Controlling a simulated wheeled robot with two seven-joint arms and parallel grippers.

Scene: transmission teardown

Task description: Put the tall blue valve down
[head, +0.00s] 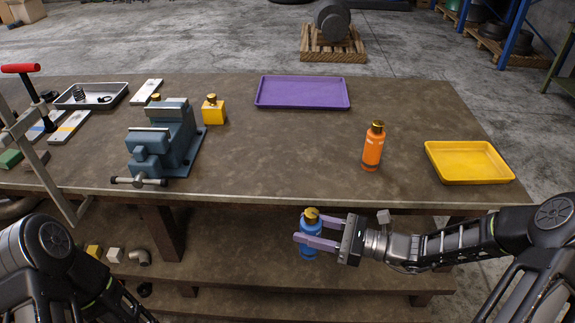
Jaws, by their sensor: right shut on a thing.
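The tall blue valve (311,228), a blue cylinder with a brass-coloured top, is upright between the fingers of my right gripper (318,233). The gripper is shut on it and comes from the right. In the picture the valve shows just below the workbench's front edge, against the lower shelf; I cannot tell whether its base touches anything. The purple fingers cover part of its body. My left arm shows at the lower left, but its gripper is out of view.
The bench's middle is clear. Small parts lie on the lower shelf (230,255).

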